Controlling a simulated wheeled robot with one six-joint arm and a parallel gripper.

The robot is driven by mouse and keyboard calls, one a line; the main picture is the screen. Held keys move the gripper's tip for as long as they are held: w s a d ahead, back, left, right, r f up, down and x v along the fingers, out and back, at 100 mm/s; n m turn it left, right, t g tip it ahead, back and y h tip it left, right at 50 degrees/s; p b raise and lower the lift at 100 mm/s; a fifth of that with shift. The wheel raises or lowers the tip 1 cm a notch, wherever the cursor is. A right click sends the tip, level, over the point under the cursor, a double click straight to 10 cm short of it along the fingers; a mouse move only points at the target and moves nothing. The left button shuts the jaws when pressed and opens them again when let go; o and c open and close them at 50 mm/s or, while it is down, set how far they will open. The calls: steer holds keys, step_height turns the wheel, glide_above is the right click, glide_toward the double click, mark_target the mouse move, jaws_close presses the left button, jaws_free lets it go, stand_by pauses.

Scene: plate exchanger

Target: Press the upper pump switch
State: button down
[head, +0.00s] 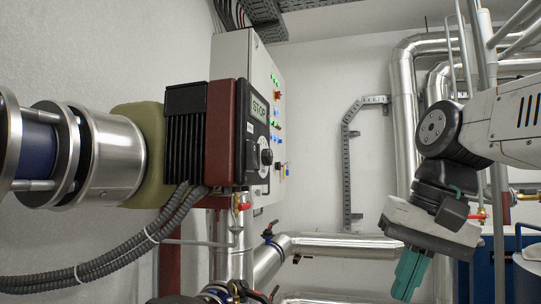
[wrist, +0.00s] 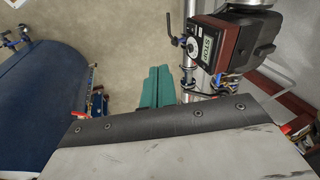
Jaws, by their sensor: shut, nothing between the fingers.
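In the head view, a dark red and black pump (head: 222,130) has a black control face with a green STOP display (head: 259,108) and a round knob (head: 266,157). Behind it, a light grey cabinet (head: 232,58) carries lit green and blue indicators and small switches on its edge-on front; I cannot tell which is the upper pump switch. My gripper (head: 408,278) is at lower right, teal fingers together and empty, pointing down, well apart from both. In the wrist view the fingers (wrist: 157,92) also show closed, left of the pump's STOP display (wrist: 207,57).
Silver pipes (head: 330,246) run below the cabinet and at the right. Corrugated black hoses (head: 130,250) hang below the pump. A blue tank (wrist: 40,75) stands at left in the wrist view. Open floor (wrist: 125,45) lies between the tank and the pump.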

mark_target(254, 156)
steer(key=w+a+r+y, duration=0.1)
steer(key=w+a+r, duration=0.1)
steer(key=r, duration=0.6)
steer(key=w+a+r+y, duration=0.2)
steer(key=w+r, duration=0.3)
steer(key=r, duration=0.4)
steer(key=w+a+r+m+y, duration=0.1)
steer(key=w+a+r, duration=0.2)
steer(key=r, duration=0.6)
steer(key=shift+w+a+r+t+y, duration=0.2)
steer(key=shift+w+r+t+y, duration=0.15)
steer(key=shift+w, duration=0.4)
steer(key=shift+f, duration=0.15)
steer(key=shift+w+a+r+x, duration=0.1)
steer(key=shift+a+r+x, duration=0.25)
steer(key=shift+x, duration=1.85)
steer(key=shift+w+a+r+x, duration=0.1)
steer(key=shift+a+r+x, duration=0.25)
steer(key=shift+x, duration=1.8)
steer(key=shift+w+a+r+x, duration=0.1)
steer(key=shift+a+r+x, duration=0.2)
steer(key=shift+x, duration=1.9)
steer(key=shift+d+y, duration=0.15)
steer(key=shift+y, duration=0.1)
